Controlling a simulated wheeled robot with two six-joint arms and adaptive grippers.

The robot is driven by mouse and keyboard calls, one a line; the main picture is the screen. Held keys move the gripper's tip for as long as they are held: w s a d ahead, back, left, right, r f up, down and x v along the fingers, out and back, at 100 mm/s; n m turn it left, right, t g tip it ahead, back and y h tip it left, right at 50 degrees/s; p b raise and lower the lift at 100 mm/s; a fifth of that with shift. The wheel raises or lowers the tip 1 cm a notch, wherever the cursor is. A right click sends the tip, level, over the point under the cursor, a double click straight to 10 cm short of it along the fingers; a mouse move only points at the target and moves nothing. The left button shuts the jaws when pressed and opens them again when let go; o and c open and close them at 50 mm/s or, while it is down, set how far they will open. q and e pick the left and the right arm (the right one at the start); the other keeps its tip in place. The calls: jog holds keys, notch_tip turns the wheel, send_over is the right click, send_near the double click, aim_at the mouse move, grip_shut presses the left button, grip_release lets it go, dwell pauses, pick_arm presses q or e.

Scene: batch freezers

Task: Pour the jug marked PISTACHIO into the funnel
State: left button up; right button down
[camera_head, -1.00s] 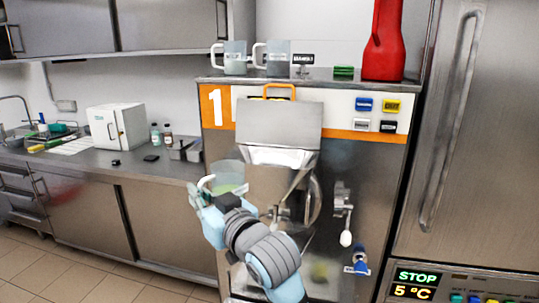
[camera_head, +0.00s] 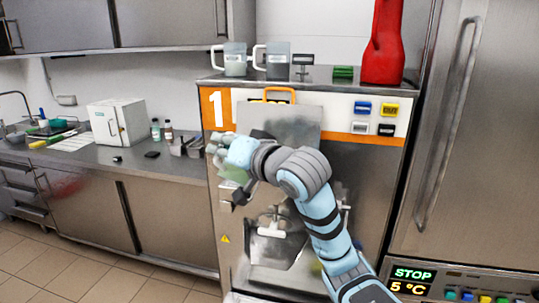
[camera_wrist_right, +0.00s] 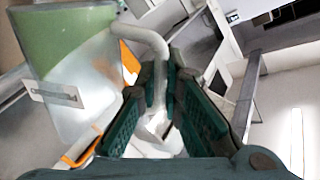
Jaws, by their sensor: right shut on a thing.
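My right gripper (camera_head: 222,148) is shut on the white handle (camera_wrist_right: 150,45) of a clear jug (camera_wrist_right: 85,110) with green contents. The jug's label is turned so that I cannot read it. In the head view the jug (camera_head: 234,174) is mostly hidden behind my gripper, at the left front of the machine. In the wrist view my gripper (camera_wrist_right: 165,88) has its dark green fingers on both sides of the handle. The funnel is hidden behind my right arm; the upright metal plate (camera_head: 305,125) above it shows. I cannot see any pouring. My left gripper is not in view.
Two more jugs, a left one (camera_head: 236,59) and a right one (camera_head: 279,62), stand on the machine top beside a red container (camera_head: 383,45). A counter (camera_head: 95,170) with a white box (camera_head: 117,122) is at left. A steel cabinet (camera_head: 480,140) stands close at right.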

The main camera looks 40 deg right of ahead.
aim_at(231, 134)
jog(key=shift+d+m+b, duration=0.5)
jog(key=shift+m+b, duration=0.1)
jog(key=shift+b, duration=0.3)
jog(key=shift+w+d+r+m, duration=0.1)
jog(key=shift+d+m, duration=0.15)
jog(key=shift+m, duration=0.05)
jog(key=shift+w+d+r, duration=0.1)
jog(key=shift+r, duration=0.35)
jog(key=shift+d+r+m+y, duration=0.3)
jog(key=shift+r+m, duration=0.3)
jog(key=shift+m, duration=0.1)
jog(key=shift+f, duration=0.15)
jog(key=shift+d+m+g+b, duration=0.2)
jog(key=shift+m+g+b, duration=0.1)
jog(key=shift+b, duration=0.05)
jog(key=shift+d+m+b, duration=0.35)
jog(key=shift+m+b, duration=0.05)
